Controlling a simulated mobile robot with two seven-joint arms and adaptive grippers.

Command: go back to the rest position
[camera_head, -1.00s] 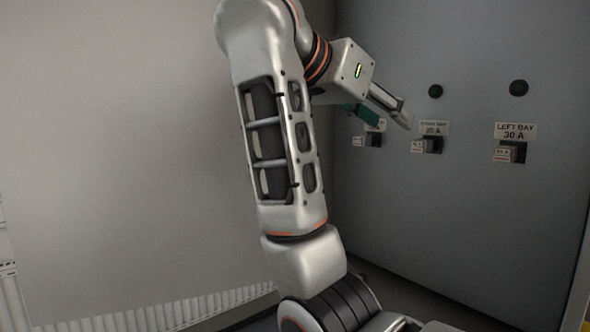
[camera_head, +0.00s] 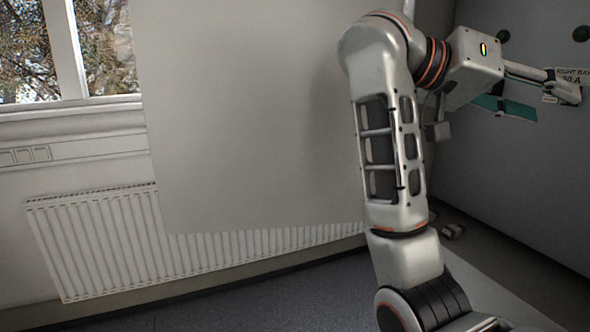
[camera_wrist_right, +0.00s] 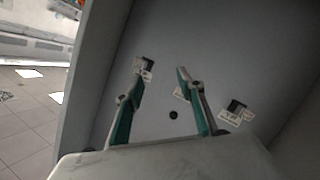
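My right gripper (camera_head: 540,92) is at the right of the head view, in front of the grey cabinet panel (camera_head: 490,160). One grey finger and one teal finger pad stand apart. In the right wrist view the right gripper (camera_wrist_right: 161,78) is open, with nothing between its fingertips, facing the panel. A dark switch with labels (camera_wrist_right: 146,66) shows by the left fingertip; whether it touches cannot be told. My left gripper is not in view.
A label reading RIGHT BAY 30 A (camera_head: 574,77) is partly behind the right gripper. Another labelled switch (camera_wrist_right: 238,108) and a dark round button (camera_wrist_right: 173,115) are on the panel. A radiator (camera_head: 105,240) and window (camera_head: 100,50) are at the left, with open floor (camera_head: 240,305) below.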

